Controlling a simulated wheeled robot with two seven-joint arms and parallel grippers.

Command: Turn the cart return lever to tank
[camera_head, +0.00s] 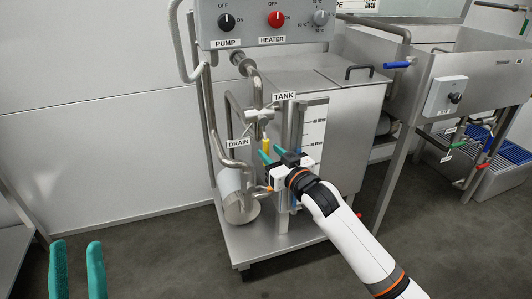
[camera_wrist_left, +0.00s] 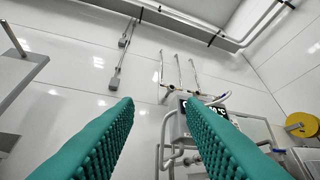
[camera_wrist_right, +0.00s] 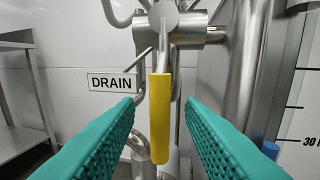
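The cart return lever has a yellow handle (camera_head: 266,144) that hangs straight down from a metal valve (camera_head: 261,116). The valve sits between the TANK label (camera_head: 284,96) above right and the DRAIN label (camera_head: 238,142) to the left. In the right wrist view the yellow handle (camera_wrist_right: 160,118) is upright and centred between the teal fingers. My right gripper (camera_head: 271,154) is open just below and near the handle; contact is not visible.
The control box (camera_head: 265,22) with PUMP and HEATER knobs is above the valve. Steel pipes and a pump (camera_head: 238,197) stand left of the lever. The tank (camera_head: 345,125) and level scale (camera_head: 314,125) stand to its right. Floor at the left is free.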

